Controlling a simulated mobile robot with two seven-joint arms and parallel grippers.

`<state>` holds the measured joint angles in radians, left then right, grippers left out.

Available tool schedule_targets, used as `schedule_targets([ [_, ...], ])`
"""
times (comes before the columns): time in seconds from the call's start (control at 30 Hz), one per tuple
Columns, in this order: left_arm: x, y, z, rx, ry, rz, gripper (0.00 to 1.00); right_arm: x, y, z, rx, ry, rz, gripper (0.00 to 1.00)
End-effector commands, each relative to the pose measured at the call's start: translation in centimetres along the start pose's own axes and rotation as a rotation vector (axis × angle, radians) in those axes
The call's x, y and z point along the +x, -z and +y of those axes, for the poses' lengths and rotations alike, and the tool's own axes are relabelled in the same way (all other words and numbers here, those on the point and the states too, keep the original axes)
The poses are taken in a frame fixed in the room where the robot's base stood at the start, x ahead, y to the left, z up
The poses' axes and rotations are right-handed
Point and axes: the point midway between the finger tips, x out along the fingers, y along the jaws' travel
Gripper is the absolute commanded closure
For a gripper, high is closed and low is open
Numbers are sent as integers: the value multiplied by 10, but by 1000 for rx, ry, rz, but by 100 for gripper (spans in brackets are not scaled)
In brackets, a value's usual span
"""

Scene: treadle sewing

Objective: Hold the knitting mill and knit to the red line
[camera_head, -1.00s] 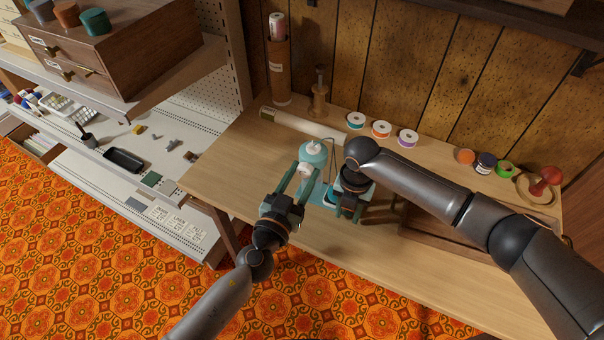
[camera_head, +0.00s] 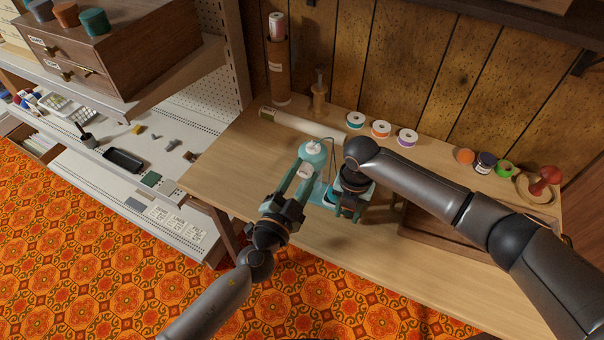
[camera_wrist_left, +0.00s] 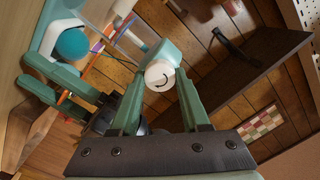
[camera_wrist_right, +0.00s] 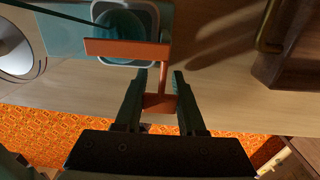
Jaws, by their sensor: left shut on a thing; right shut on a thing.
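The teal knitting mill (camera_head: 314,152), with a white top, stands on the wooden table. My left gripper (camera_head: 305,172) is shut on its near upper side; in the left wrist view the fingertips (camera_wrist_left: 158,88) flank a white round end (camera_wrist_left: 159,75) on a teal block. In the right wrist view my right fingers (camera_wrist_right: 159,88) are shut on the grip of an orange crank (camera_wrist_right: 125,48), above a teal base with a recess (camera_wrist_right: 75,38). I cannot make out a red line.
Behind the mill lie a pale roll (camera_head: 300,125) and thread spools (camera_head: 381,129). A wooden tray (camera_head: 440,235) is right of the mill, under my right arm. The table left of the mill is clear.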

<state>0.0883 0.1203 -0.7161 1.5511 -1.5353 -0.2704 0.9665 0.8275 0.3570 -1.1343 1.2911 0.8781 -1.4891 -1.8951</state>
Motion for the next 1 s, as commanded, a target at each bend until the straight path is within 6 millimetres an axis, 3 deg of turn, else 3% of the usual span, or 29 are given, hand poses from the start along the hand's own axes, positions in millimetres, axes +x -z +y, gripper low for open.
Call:
schedule_targets([
  [0.7,0,0,2,671,0,1,100,0,0,0,0,-1,-1,100],
  [1.0,0,-1,2,881,-1,1,100,0,0,0,0,-1,-1,100],
])
